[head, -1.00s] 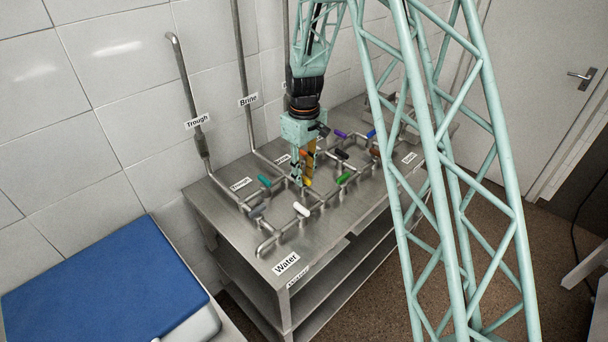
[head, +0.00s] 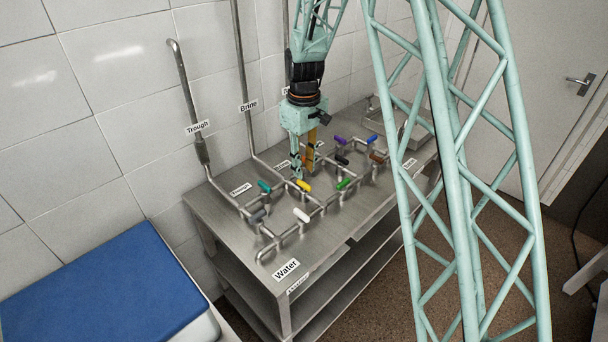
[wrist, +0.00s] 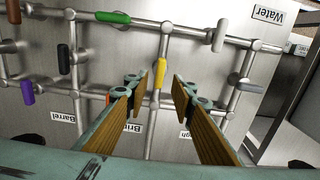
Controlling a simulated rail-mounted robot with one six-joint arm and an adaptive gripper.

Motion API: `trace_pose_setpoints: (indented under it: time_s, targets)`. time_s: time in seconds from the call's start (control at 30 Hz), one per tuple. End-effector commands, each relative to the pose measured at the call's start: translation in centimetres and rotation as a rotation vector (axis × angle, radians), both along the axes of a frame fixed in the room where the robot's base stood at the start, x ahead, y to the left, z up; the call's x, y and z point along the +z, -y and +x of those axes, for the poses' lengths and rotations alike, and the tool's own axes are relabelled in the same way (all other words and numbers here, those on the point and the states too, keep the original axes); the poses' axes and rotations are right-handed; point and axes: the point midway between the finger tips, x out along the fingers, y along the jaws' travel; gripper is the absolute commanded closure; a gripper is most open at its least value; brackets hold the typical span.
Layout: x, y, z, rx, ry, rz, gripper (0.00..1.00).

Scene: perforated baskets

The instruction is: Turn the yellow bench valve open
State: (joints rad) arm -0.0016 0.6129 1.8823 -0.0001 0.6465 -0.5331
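The yellow valve handle (head: 303,185) sits on the pipework of the steel bench, near its middle. In the wrist view the yellow handle (wrist: 160,68) lies roughly along the short pipe beneath it. My gripper (head: 303,164) is above and just behind the handle, pointing down. In the wrist view its fingers (wrist: 163,90) are apart, one on each side of the handle's line. The handle shows in the gap just beyond the fingertips, and I see no contact. Nothing is held.
Close neighbours are a green handle (head: 343,184), a white handle (head: 301,215), a teal handle (head: 264,186) and a black handle (head: 342,160). Upright pipes (head: 188,95) run up the wall behind. A blue-lidded box (head: 105,290) stands at front left.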

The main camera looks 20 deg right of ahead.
Motion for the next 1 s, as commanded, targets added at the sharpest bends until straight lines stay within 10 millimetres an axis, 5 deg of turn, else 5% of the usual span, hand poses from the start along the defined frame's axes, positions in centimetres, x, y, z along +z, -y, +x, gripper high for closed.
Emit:
trace_pose_setpoints:
  time_s: [0.43, 1.0]
  targets:
    - [5.3, 0.0, 0.0, 0.000, 0.001, 0.001, 0.77]
    - [6.2, 0.0, 0.0, 0.000, 0.000, 0.000, 0.77]
